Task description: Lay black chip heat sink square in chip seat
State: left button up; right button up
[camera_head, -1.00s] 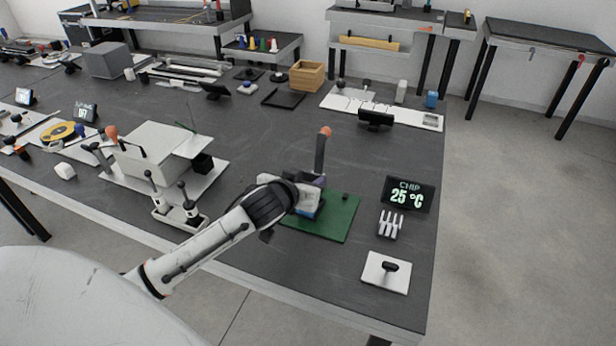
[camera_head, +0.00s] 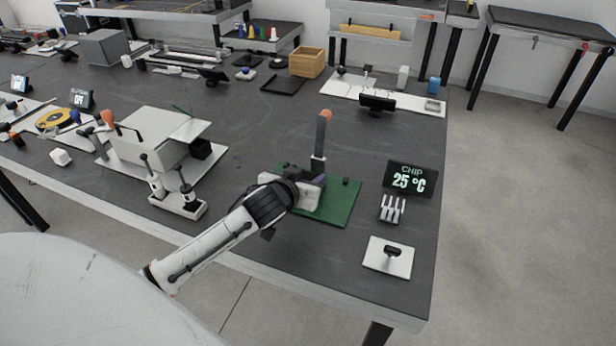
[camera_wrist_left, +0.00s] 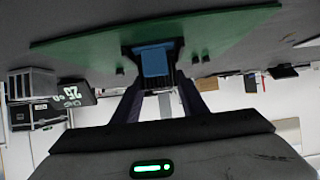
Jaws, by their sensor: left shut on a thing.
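The green board (camera_head: 335,207) lies near the table's right end. My left gripper (camera_wrist_left: 155,62) is low over its left part and shut on a dark piece, taken as the black chip heat sink (camera_wrist_left: 177,46). A blue face (camera_wrist_left: 155,60) shows between the fingertips in the left wrist view; whether it belongs to the held piece or to something on the board cannot be told. The chip seat is not clearly visible, and the gripper hides that part of the board in the head view. The right gripper is not in view.
A dark upright handle with an orange top (camera_head: 323,134) stands just behind the gripper. A small black knob (camera_head: 345,181) is on the board. To the right are the CHIP 25 °C display (camera_head: 410,178), a white pronged holder (camera_head: 392,208) and a white plate (camera_head: 388,260).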

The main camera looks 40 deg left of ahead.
pick_arm(q)
jog(key=o, duration=1.2)
jog(key=shift+f, duration=0.1)
jog(key=v, duration=1)
jog(key=shift+s, duration=0.15)
jog(key=shift+s, duration=0.1)
